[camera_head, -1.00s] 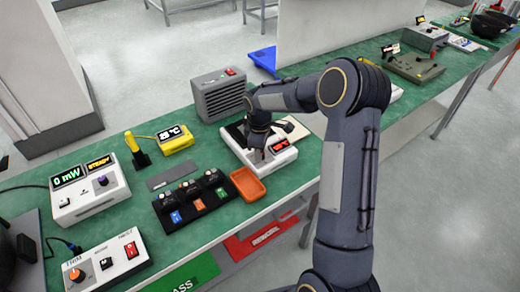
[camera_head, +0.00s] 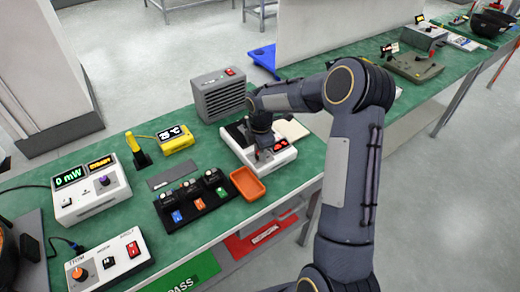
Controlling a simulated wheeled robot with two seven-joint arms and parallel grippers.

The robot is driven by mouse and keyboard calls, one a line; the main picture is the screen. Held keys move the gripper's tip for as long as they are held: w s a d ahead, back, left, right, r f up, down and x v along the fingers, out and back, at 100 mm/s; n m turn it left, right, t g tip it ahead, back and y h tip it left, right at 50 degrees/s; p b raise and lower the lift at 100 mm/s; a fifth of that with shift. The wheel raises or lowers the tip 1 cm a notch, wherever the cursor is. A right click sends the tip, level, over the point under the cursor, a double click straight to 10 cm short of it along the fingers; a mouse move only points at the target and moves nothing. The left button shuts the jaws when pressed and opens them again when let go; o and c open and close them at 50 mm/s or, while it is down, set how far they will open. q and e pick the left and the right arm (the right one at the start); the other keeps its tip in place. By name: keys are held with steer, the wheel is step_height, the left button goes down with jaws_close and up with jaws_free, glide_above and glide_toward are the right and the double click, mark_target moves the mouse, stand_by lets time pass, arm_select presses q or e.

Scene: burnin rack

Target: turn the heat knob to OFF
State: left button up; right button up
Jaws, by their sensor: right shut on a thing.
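The white heater unit (camera_head: 286,157) stands on the green bench near the middle, with a small red display on its front that my gripper partly covers. My right gripper (camera_head: 264,152) reaches down over the front of this unit and is shut on the heat knob. The knob itself is hidden by the fingers, so its setting cannot be read. My left gripper cannot be made out in this view.
A grey vented box (camera_head: 219,97) stands just behind the heater. An orange tray (camera_head: 247,185) and a black rack (camera_head: 193,203) with several modules lie to its front left. A yellow thermometer (camera_head: 176,139) and a white power meter (camera_head: 92,194) stand further left.

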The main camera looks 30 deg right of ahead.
stand_by(0.4)
steer(key=o, duration=1)
steer(key=shift+s+r, duration=0.2)
steer(key=shift+r, duration=3.75)
steer(key=s+a+r+m+t+y, duration=0.1)
steer(key=s+a+r+m, duration=0.2)
steer(key=s, duration=0.4)
steer(key=s+a+r+m+t, duration=0.1)
steer(key=s+a+r+m, duration=0.1)
steer(key=s+r+m, duration=0.3)
steer(key=s+a+r+m+t+y, duration=0.15)
steer(key=s+m, duration=0.25)
steer(key=s, duration=0.4)
steer(key=s+a+m, duration=0.1)
steer(key=s+m, duration=0.1)
steer(key=s, duration=0.1)
steer(key=s+a+f+m+t+y, duration=0.1)
steer(key=s+a+m, duration=0.1)
steer(key=s+a+f+m, duration=0.1)
steer(key=s+a+m, duration=0.1)
steer(key=s, duration=0.1)
steer(key=shift+s+a+t, duration=0.2)
steer(key=shift+s+t, duration=0.05)
steer(key=shift+s, duration=0.1)
